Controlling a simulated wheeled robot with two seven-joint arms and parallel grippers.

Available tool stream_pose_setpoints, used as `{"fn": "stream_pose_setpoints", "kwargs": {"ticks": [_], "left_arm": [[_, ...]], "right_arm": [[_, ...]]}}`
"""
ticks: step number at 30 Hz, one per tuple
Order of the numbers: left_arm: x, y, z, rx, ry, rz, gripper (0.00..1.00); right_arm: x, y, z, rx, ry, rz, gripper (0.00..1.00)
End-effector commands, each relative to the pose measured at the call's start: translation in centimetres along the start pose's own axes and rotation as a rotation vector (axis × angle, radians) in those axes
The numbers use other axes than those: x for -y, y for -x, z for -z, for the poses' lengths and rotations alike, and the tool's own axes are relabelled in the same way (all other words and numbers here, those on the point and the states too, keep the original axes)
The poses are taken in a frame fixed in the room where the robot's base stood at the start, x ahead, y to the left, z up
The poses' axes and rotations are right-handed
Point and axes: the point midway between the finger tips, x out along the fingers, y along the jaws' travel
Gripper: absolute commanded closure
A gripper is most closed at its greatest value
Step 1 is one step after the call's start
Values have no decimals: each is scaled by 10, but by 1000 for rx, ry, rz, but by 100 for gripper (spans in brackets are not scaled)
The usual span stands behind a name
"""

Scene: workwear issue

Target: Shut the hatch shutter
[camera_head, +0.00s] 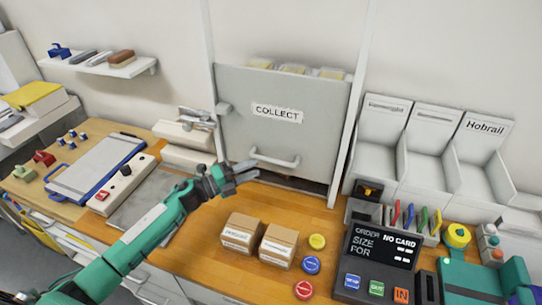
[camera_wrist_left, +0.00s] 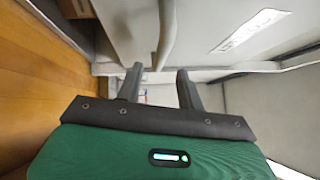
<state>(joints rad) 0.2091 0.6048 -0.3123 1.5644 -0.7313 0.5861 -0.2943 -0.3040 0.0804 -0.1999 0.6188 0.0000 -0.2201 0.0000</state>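The hatch shutter (camera_head: 300,105) is a grey panel with a COLLECT label, standing between two white uprights. Above its top edge the tops of several packages (camera_head: 292,68) show. A narrow dark gap (camera_head: 300,184) shows under its lower edge. Its bar handle (camera_head: 275,160) is near the bottom; a pale bar, likely this handle, crosses the top of the left wrist view (camera_wrist_left: 168,35). My left gripper (camera_head: 252,170) is just below and left of the handle. Its fingers (camera_wrist_left: 158,80) are apart with nothing clearly between them. I do not see my right gripper.
Two cardboard boxes (camera_head: 241,232) (camera_head: 278,245) stand on the wooden counter in front of the hatch, near coloured buttons (camera_head: 311,265). An order terminal (camera_head: 380,255) and white bins (camera_head: 430,145) are on the right. A blue-edged board (camera_head: 98,165) lies left.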

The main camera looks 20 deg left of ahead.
Motion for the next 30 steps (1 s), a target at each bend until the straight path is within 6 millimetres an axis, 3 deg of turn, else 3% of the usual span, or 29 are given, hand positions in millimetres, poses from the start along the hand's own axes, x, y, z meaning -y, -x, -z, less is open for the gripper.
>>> {"fn": "stream_pose_setpoints", "kwargs": {"ticks": [3, 10, 23, 30], "left_arm": [[5, -28, -1, 0, 2, 2, 62], [3, -61, 0, 1, 1, 1, 62], [0, -71, 0, 0, 1, 0, 62], [0, -71, 0, 1, 1, 0, 100]], "right_arm": [[0, 15, 3, -2, 0, 1, 62], [0, 26, 6, -4, -1, 1, 62], [0, 28, 7, -6, 0, 1, 62], [0, 28, 7, -6, -1, 0, 62]]}}
